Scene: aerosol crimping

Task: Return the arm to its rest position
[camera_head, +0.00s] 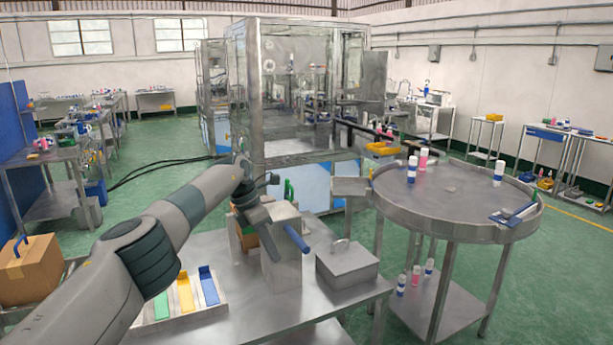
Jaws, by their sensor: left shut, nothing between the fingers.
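My left arm reaches in from the lower left across the metal workbench (262,313). My left gripper (271,252) is in front of a grey metal block-shaped fixture (287,268) on the bench. Its fingers point down and are shut with nothing between them. A blue handle (296,239) sticks out to the right of the fixture. I cannot tell whether the gripper touches the fixture. My right gripper is not in view.
A lidded metal box (347,266) stands right of the fixture. A tray (217,307) with green, yellow and blue pieces lies under my arm. A round metal table (450,200) with several cans stands right. A glass-walled machine (295,90) stands behind.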

